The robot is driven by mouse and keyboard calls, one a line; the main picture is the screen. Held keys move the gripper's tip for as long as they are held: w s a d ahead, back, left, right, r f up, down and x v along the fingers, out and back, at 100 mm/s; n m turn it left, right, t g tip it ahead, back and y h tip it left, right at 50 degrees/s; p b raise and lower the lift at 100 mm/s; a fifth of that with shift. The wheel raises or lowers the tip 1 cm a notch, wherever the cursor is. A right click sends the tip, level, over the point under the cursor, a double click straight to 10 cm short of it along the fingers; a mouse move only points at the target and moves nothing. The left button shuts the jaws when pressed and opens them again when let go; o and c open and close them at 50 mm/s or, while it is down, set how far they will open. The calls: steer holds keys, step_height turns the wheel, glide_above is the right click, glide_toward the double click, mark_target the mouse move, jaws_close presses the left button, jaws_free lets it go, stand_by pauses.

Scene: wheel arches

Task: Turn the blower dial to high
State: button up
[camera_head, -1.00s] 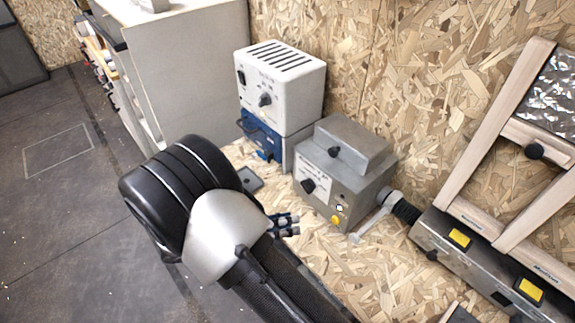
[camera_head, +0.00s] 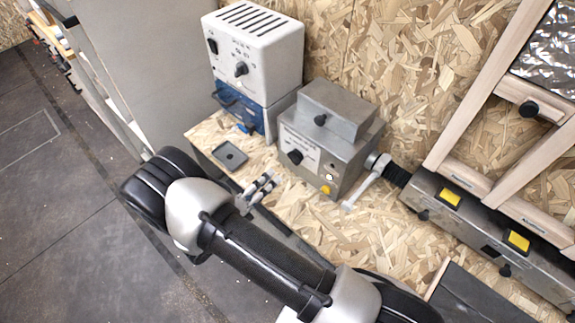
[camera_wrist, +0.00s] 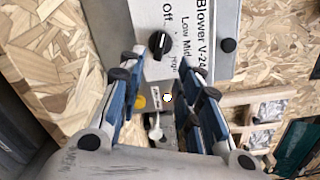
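The blower is a grey metal box (camera_head: 325,140) on the bench, with a smaller grey block on top. Its front panel reads "Blower" in the wrist view (camera_wrist: 185,12), with "Off", "Low" and "Mid" marks. Its black dial (camera_head: 295,157) sits on that panel and also shows in the wrist view (camera_wrist: 159,43), ahead of the fingers and above their gap. Its pointer seems to lie near "Off", but is too small to be sure. My gripper (camera_head: 264,187) is open and empty, in front of the panel and apart from the dial; its blue fingers (camera_wrist: 158,85) stand well apart.
A white vented box (camera_head: 255,60) with its own knob stands on a blue unit (camera_head: 239,107) behind left. A small dark tray (camera_head: 230,155) lies on the bench. A yellow button (camera_head: 325,190) and a lever (camera_head: 362,192) are at the blower's lower right. Wooden frames stand right.

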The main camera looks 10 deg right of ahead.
mark_target(292, 161)
steer(key=b+x, duration=0.1)
steer(key=x, duration=0.7)
steer(key=shift+w+d, duration=0.15)
steer(key=shift+d, duration=0.05)
steer(key=shift+c, duration=0.6)
jaws_close()
